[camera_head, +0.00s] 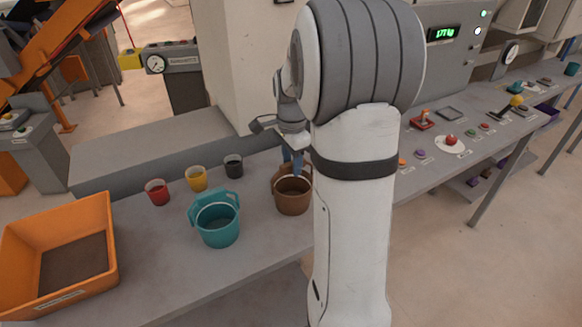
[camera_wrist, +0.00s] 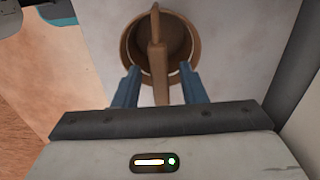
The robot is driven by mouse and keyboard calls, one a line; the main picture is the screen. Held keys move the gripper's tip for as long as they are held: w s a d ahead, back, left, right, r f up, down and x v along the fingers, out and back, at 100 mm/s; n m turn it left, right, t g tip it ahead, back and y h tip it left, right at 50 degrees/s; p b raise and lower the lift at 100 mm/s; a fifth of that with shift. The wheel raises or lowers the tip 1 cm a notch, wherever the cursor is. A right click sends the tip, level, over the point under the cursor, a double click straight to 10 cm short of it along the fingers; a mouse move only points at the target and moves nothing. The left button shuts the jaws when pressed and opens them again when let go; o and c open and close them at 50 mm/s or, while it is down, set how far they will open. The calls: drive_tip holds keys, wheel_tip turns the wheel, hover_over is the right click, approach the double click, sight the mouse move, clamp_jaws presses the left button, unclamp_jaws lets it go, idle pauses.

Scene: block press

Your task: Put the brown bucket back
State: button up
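The brown bucket (camera_head: 293,198) stands upright on the grey table, just left of my arm in the head view. Its raised handle shows above the rim. In the wrist view the bucket (camera_wrist: 126,50) is seen from above and looks empty inside. My gripper (camera_head: 291,160) points down over the bucket; in the wrist view its two blue fingers (camera_wrist: 157,82) are apart, one on each side of the brown handle. Gaps show between the fingers and the handle, so the gripper is open and holds nothing. My arm hides the table to the right of the bucket.
A teal bucket (camera_head: 217,222) stands left of the brown one. Red (camera_head: 157,193), yellow (camera_head: 196,180) and dark (camera_head: 233,167) cups stand behind it. An orange bin (camera_head: 108,240) is at the far left. A panel with buttons and levers lies to the right.

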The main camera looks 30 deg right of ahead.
wheel_tip(320, 180, up, 8)
drive_tip(key=shift+r, duration=0.65)
drive_tip(key=s+a+f+n+t, duration=0.1)
drive_tip(key=s+a+f+n, duration=0.1)
drive_tip(key=s+a+n, duration=0.5)
drive_tip(key=s+a+f+n+t, duration=0.1)
drive_tip(key=s+a+f+n, duration=0.1)
drive_tip(key=s+a+n, duration=0.5)
drive_tip(key=s+n, duration=0.3)
drive_tip(key=s, duration=0.2)
drive_tip(key=shift+s+a+n+t, duration=0.25)
drive_tip(key=shift+n+t, duration=0.05)
drive_tip(key=shift+t, duration=0.1)
